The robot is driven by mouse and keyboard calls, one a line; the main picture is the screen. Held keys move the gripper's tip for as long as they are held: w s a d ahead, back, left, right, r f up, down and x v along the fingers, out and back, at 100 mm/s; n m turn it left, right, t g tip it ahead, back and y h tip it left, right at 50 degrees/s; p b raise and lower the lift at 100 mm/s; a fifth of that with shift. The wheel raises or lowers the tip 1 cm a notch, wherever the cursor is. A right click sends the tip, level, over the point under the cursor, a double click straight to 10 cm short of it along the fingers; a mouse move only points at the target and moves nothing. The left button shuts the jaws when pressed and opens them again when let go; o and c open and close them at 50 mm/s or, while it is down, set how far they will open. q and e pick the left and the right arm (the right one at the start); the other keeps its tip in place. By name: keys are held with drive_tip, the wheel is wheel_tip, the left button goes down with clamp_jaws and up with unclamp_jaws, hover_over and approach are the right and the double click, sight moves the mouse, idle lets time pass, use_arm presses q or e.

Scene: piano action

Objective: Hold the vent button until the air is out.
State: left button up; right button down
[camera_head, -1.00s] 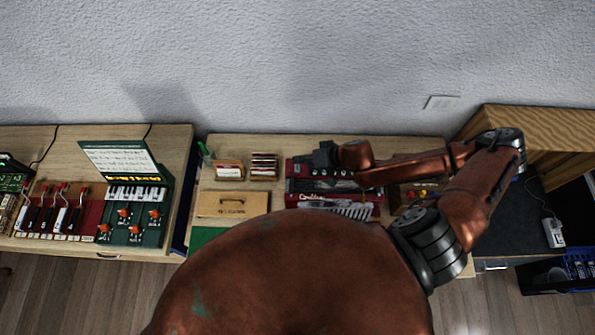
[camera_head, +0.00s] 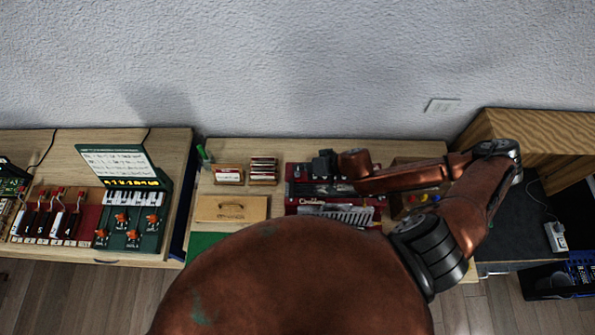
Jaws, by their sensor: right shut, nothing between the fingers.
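A red accordion (camera_head: 293,190) with a pale keyboard along its near side lies on the middle table. My right gripper (camera_head: 324,167) is dark and shut, with nothing between its fingers. It is over the far side of the accordion, and my copper forearm runs off to the right behind it. I cannot tell whether the fingertips touch the accordion. The vent button cannot be made out at this size; the gripper and arm cover part of the accordion. My left gripper is not in view.
A small green keyboard unit (camera_head: 131,215) is on the left table. A tray with coloured parts (camera_head: 418,197) lies right, partly behind my arm. My body hides the near edge.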

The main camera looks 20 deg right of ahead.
sight(299, 172)
drive_tip(key=shift+f, duration=0.1)
idle(0.7)
drive_tip(key=shift+f, duration=0.3)
drive_tip(key=shift+f, duration=0.5)
idle(2.2)
idle(2.2)
drive_tip(key=shift+r+p, duration=0.9)
drive_tip(key=shift+p, duration=0.4)
wheel_tip(299, 172, up, 5)
drive_tip(key=p, duration=0.6)
drive_tip(key=shift+r, duration=0.1)
